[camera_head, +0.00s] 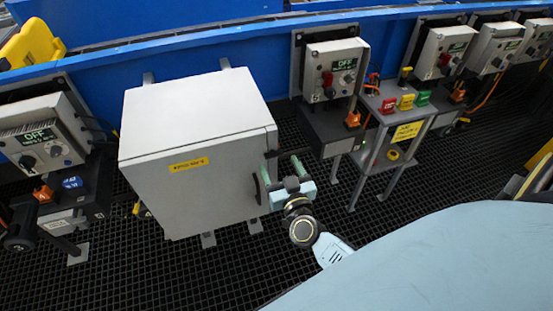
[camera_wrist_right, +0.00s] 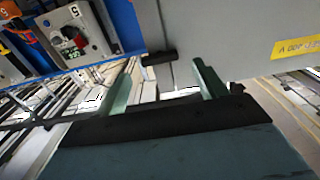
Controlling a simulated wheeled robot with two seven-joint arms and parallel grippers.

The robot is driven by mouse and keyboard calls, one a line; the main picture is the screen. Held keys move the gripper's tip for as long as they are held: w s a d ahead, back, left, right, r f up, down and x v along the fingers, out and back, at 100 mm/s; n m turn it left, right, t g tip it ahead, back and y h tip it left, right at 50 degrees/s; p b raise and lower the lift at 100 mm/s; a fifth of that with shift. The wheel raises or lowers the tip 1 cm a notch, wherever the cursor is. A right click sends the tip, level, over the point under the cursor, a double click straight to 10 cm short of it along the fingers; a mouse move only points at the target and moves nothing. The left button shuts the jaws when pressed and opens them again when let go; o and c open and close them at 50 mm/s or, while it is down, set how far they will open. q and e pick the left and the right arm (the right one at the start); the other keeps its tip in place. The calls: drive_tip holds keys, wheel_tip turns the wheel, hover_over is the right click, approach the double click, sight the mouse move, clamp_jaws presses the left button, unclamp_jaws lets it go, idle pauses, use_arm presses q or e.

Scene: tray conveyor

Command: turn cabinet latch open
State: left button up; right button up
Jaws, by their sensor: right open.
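The cabinet (camera_head: 195,130) is a pale grey box with a yellow label, standing left of centre in the head view. Its grey face also fills the upper right of the right wrist view (camera_wrist_right: 225,30). A dark latch (camera_wrist_right: 160,57) sticks out near the cabinet's edge in the wrist view. In the head view a dark piece shows at the cabinet's right edge, partly hidden by the gripper. My right gripper (camera_head: 278,163) is open at that side, with its green fingers apart. In the wrist view the latch lies between the fingertips (camera_wrist_right: 165,64); contact cannot be told. My left gripper is not in view.
Control boxes stand left (camera_head: 40,137) and right (camera_head: 332,72) of the cabinet. A small grey stand (camera_head: 405,125) with coloured blocks is right of my gripper. A blue rail (camera_head: 230,45) runs behind. The dark grid floor (camera_head: 130,275) is clear in front of the cabinet.

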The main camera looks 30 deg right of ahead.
sight(275, 156)
drive_tip(key=shift+x, duration=1.7)
drive_tip(key=c, duration=1)
